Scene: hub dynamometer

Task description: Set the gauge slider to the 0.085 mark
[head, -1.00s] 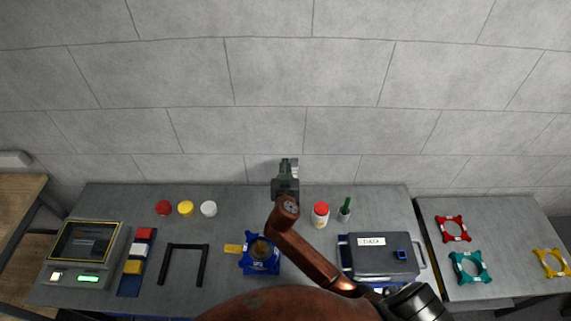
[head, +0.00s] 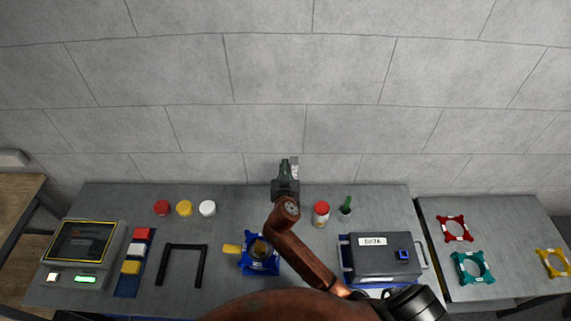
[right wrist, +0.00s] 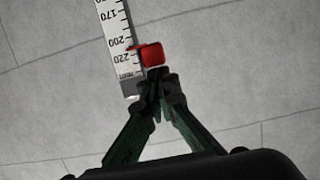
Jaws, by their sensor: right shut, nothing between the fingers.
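The gauge is a white ruler-like scale (right wrist: 113,32) with dark numbers, seen in the right wrist view against the wall. Its readable numbers include 170, 200 and 220. The red slider (right wrist: 152,54) sits at the scale's right edge, about level with the 220 number. My right gripper (right wrist: 158,77) is shut and empty, its fingertips at the slider's lower side; I cannot tell whether they touch it. In the head view the right gripper (head: 285,170) points at the wall, with a pale bit of the gauge (head: 295,166) beside its tip. My left gripper is out of view.
Below on the bench stand a red-capped bottle (head: 321,214), a blue fixture (head: 260,266), a grey data case (head: 385,258), a black U-shaped handle (head: 184,247) and a display console (head: 85,245). Coloured rings, one of them red (head: 454,229), lie on the right bench. The wall above is bare.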

